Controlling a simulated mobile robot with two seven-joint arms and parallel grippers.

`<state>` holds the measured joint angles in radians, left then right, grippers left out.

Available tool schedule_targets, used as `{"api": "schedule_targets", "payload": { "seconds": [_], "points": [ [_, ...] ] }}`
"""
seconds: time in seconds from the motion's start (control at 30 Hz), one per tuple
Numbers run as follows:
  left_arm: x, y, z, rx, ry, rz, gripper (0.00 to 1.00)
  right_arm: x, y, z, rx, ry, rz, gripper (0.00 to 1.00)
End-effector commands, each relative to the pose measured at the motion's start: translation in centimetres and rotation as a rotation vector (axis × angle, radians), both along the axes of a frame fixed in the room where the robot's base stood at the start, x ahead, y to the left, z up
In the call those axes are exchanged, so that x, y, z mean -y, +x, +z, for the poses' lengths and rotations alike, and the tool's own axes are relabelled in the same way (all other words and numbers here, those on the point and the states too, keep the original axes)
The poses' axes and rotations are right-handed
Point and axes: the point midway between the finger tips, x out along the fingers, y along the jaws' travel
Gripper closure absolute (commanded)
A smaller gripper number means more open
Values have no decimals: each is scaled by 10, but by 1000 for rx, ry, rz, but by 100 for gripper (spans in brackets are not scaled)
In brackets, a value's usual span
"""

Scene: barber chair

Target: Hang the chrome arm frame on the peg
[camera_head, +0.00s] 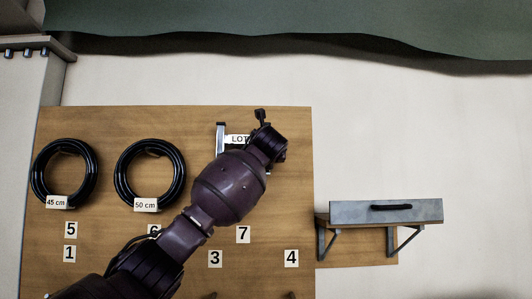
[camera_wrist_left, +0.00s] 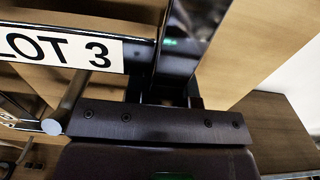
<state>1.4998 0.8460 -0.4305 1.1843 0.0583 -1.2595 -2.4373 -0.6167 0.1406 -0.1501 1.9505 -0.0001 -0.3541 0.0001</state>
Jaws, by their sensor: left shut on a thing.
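The chrome arm frame (camera_head: 221,138) shows in front of the wooden board, partly hidden behind my left arm. It carries a white label that reads "LOT" in the head view and "LOT 3" in the left wrist view. In the left wrist view, a shiny bar of the frame (camera_wrist_left: 188,35) runs down between the dark fingers of my left gripper (camera_wrist_left: 166,92), which is shut on it. In the head view my wrist hides the fingers. I cannot make out the peg behind the frame and arm. My right gripper is not in view.
The wooden board (camera_head: 105,125) bears black hose coils marked 45 cm (camera_head: 36,180) and 50 cm (camera_head: 121,180), and several number tags. A bracketed shelf with a grey box (camera_head: 350,211) is on the right. The wall above the board is clear.

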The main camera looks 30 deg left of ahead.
Motion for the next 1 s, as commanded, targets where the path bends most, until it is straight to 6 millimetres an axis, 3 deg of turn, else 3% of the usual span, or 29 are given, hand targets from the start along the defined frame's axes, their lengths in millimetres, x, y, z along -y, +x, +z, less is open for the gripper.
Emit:
{"api": "schedule_targets", "payload": {
  "seconds": [0.5, 1.0],
  "points": [
    [-1, 1, -16, 3, 2, 0, 100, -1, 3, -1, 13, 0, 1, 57],
    [-1, 1, -18, 3, 2, -1, 100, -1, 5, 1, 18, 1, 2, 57]
  ]
}}
